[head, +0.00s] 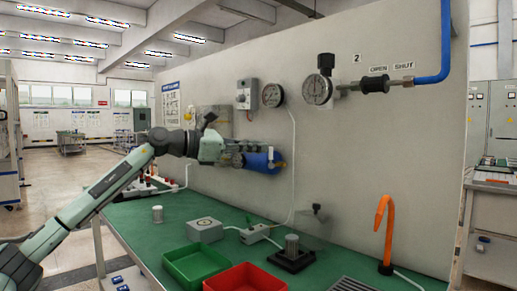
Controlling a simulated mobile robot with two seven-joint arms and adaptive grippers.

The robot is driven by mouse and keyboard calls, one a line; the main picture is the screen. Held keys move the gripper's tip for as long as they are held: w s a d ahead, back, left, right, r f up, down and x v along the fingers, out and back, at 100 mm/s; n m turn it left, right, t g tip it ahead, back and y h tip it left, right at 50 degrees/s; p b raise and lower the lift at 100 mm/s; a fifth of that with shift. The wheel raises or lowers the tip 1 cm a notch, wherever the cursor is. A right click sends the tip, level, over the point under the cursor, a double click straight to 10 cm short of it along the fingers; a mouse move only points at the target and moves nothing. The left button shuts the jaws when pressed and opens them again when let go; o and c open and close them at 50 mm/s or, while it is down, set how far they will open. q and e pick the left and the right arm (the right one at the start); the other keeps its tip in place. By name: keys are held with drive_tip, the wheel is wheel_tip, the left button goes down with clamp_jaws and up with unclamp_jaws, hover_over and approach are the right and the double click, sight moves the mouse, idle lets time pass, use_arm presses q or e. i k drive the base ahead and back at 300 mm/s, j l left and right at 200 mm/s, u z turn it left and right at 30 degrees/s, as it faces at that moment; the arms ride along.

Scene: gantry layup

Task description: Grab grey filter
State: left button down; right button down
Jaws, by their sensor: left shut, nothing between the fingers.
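Either could be the grey filter; I cannot tell which from this view. My left gripper (238,158) is raised above the table by the wall panel, shut and empty, well away from both cylinders. It is close to a blue cylinder (262,161) on the panel; whether it touches is unclear. My right gripper is not in view.
The green table (130,225) holds a grey box (205,230), a green tray (190,263), a red tray (245,279) and an orange hooked stand (383,230). Gauges (318,89) and a blue pipe (446,50) are on the panel. The table's left part is mostly clear.

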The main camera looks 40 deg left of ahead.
sight(292, 240)
drive_tip(key=k+j, duration=0.5)
drive_tip(key=k, duration=0.15)
drive_tip(key=k+j, duration=0.5)
drive_tip(key=k, duration=0.2)
